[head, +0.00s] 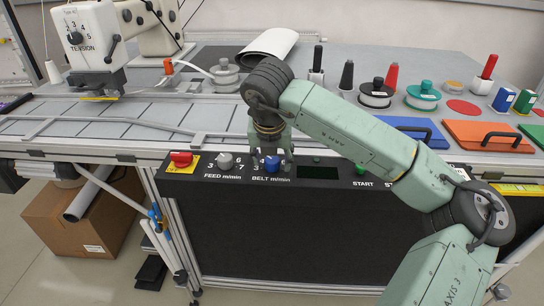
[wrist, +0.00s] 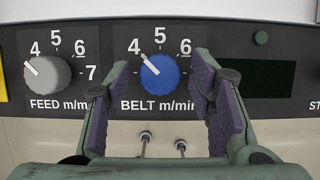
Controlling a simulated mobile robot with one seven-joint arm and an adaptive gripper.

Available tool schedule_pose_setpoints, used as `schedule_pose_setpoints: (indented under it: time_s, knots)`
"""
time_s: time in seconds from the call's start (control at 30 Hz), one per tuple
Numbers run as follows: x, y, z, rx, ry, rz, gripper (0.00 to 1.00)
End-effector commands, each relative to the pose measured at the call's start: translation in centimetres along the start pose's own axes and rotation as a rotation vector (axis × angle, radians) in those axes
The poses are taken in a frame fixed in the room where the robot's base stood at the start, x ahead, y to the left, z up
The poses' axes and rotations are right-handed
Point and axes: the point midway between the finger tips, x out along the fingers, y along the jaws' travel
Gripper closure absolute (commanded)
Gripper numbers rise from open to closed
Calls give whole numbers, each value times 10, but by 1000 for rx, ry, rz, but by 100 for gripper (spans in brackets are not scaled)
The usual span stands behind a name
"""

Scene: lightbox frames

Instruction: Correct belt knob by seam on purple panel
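The blue belt knob (wrist: 160,73) is on the black control panel (wrist: 290,118), above the label "BELT m/min". Its white pointer slants up and left, toward the 4; the 6 on its scale is underlined. The knob also shows at the panel in the head view (head: 272,166). My gripper (wrist: 160,80) is open, with one purple-padded finger on each side of the knob and visible gaps between. In the head view my gripper (head: 270,152) points down at the knob. I cannot make out a purple panel or its seam in either view.
The grey feed knob (wrist: 47,75) is left of the belt knob, with a red button (head: 181,159) further left. A dark display (head: 320,172) and a green start button (head: 361,169) are to the right. A white machine with a tension dial (head: 75,38) stands back left.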

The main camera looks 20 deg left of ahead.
Motion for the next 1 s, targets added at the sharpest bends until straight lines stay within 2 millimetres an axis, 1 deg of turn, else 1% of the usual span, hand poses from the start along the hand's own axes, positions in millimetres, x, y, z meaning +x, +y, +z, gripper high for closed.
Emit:
schedule_pose_setpoints:
  time_s: [0.03, 0.07, 0.67, 0.87, 1.0]
  knots:
    - [0, 0, 0, 0, 0, 0, 56]
    - [0, 0, 0, 0, 0, 0, 58]
    - [0, 0, 0, 0, 0, 0, 97]
    - [1, 0, 0, -12, 0, 6, 97]
    - [2, -1, -1, -52, -1, 22, 97]
